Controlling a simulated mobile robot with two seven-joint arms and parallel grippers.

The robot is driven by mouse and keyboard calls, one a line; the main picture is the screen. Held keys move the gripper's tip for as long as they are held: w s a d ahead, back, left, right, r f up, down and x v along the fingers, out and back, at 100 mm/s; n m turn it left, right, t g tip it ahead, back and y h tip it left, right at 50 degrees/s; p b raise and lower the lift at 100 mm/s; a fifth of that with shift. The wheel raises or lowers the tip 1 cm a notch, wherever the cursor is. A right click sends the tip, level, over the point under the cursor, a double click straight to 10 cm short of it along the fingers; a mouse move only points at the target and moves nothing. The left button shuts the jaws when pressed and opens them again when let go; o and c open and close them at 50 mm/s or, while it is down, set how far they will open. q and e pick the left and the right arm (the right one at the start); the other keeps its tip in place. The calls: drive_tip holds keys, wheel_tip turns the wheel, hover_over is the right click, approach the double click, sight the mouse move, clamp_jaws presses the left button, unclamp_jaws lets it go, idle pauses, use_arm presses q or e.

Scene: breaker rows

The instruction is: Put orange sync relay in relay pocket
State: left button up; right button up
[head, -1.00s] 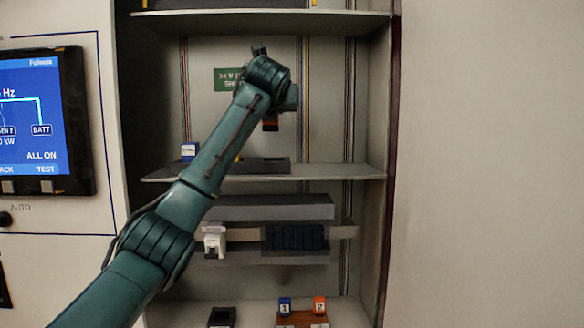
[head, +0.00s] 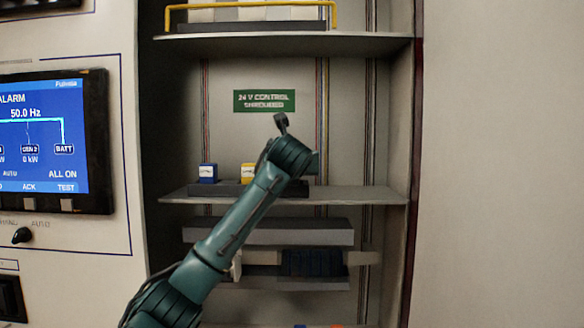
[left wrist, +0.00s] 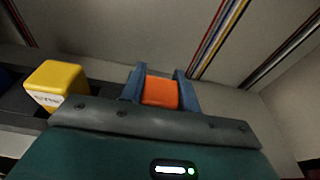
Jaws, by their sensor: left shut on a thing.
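The orange sync relay (left wrist: 160,92) is between the two blue-grey fingers of my left gripper (left wrist: 160,88), which is shut on it in the left wrist view. In the head view my left wrist is just above the cabinet's middle shelf and hides the fingers and the relay. A dark grey holder (head: 228,189) lies on that shelf, with a blue relay (head: 208,173) and a yellow relay (head: 248,173) standing in it. The yellow relay also shows left of the gripper in the left wrist view (left wrist: 56,82). The holder's right part is behind my arm, so no empty pocket shows clearly.
The middle shelf (head: 365,196) has free room on its right. An upper shelf (head: 290,44) with a yellow rail (head: 337,15) is above, and a grey breaker row (head: 270,231) is below. A control panel screen (head: 45,140) is at the left.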

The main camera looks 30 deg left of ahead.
use_arm(q)
drive_tip(key=shift+f, duration=0.1)
drive_tip(key=o, duration=1)
drive_tip(key=shift+s+d, duration=0.1)
drive_tip(key=b+v, duration=0.3)
drive_tip(key=v, duration=0.9)
use_arm(e)
drive_tip(key=shift+w+a+f+t, duration=0.15)
drive_tip(key=shift+a+f+t, duration=0.2)
drive_tip(key=shift+f, duration=0.15)
drive_tip(key=shift+d, duration=0.1)
